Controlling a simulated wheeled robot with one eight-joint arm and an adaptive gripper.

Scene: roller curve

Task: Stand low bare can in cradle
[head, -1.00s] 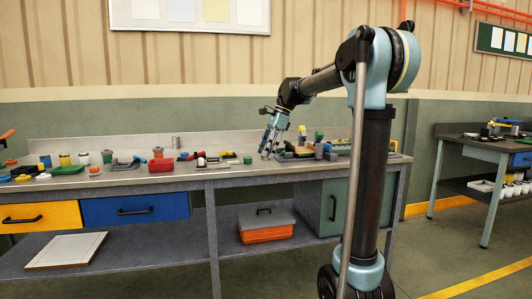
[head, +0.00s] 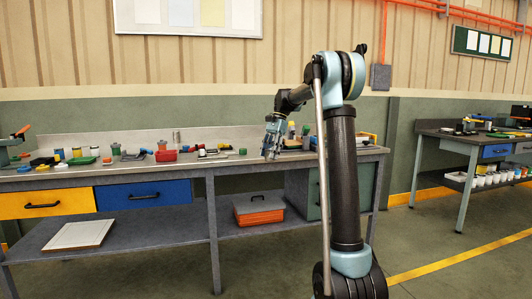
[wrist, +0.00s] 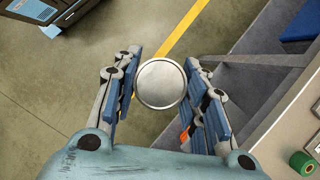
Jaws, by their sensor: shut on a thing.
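My gripper (wrist: 162,62) is shut on a bare metal can (wrist: 160,84). In the wrist view the can's round silver end faces the camera, between the two blue-padded fingers. The can's side is mostly hidden. In the head view my gripper (head: 272,140) hangs in front of the long workbench (head: 215,170), near the bench-top height. The can is too small to make out there. I cannot pick out the cradle in either view.
Several small parts and a red bin (head: 166,156) stand on the workbench. An orange case (head: 258,211) sits on its lower shelf. A second bench (head: 465,138) stands at the right. Open floor with a yellow line (head: 455,268) lies between and in front.

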